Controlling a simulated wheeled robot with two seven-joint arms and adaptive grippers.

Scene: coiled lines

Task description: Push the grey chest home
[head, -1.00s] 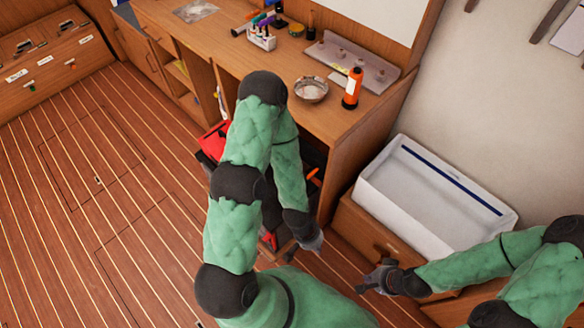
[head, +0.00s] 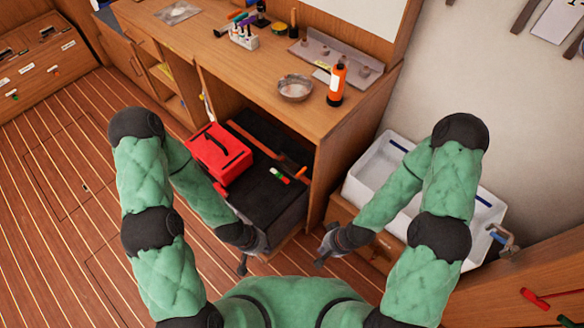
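The dark grey chest (head: 265,198) sits low at the desk's open bay. Its front end sticks out beyond the bay, and its back end lies in shadow under the desktop. My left gripper (head: 242,264) is low at the chest's near corner, pointing down; I cannot tell whether it touches. My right gripper (head: 321,258) is to the right of the chest, apart from it, in front of the desk's right side panel. Both grippers are small and dark here, and the state of their fingers is unclear. Nothing shows held in either.
A red case (head: 222,158), a long orange-brown bar (head: 262,146) and a green-and-red tool (head: 280,175) lie on or over the chest. A metal bowl (head: 295,87) and an orange bottle (head: 337,84) stand on the desk (head: 225,70). A white bin (head: 375,165) is right.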

